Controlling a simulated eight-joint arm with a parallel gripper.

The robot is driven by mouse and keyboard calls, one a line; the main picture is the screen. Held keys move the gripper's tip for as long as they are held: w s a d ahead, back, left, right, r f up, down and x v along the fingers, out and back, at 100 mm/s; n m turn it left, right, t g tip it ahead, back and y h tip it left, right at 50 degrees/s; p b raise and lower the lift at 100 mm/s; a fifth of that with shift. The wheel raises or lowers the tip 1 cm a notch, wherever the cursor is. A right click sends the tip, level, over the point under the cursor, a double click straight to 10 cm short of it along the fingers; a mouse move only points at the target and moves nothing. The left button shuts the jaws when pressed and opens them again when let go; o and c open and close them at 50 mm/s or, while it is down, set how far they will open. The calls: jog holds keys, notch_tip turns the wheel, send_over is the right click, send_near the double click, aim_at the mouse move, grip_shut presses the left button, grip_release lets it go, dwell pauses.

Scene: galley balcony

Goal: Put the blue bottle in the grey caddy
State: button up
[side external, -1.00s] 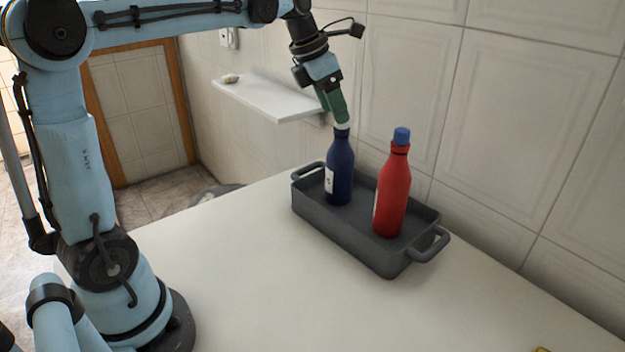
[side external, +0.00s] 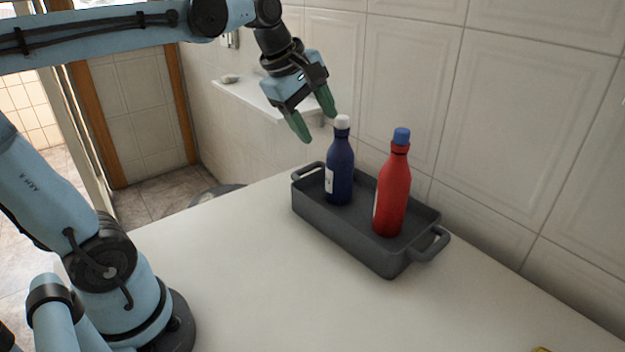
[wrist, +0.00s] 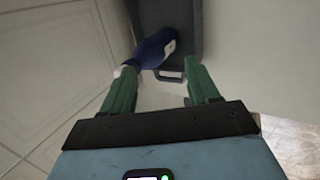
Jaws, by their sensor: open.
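The blue bottle (side external: 341,172), with a white cap and a pale label, stands upright in the grey caddy (side external: 345,233), toward its far-left end. A red bottle (side external: 393,195) with a blue cap stands upright in the same caddy, nearer its right end. My gripper (side external: 317,126) is open and empty, up and to the left of the blue bottle's cap and apart from it. In the wrist view, the blue bottle (wrist: 152,51) and the caddy (wrist: 197,30) show beyond the open green fingers (wrist: 158,93). The red bottle is not seen there.
The caddy stands on a white counter (side external: 240,270) close to the tiled wall (side external: 530,140). A small white shelf (side external: 245,97) sticks out behind my gripper. The counter's front is mostly clear, with a small yellow thing (side external: 542,349) at the bottom edge.

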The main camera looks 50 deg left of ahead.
jog(key=s+d+f+m+t, duration=0.1)
jog(key=s+d+f+m, duration=0.3)
jog(key=m, duration=1.4)
jog(key=shift+s+f+m+t+y, duration=0.35)
jog(key=shift+s+f, duration=1.7)
jog(key=shift+f, duration=1.2)
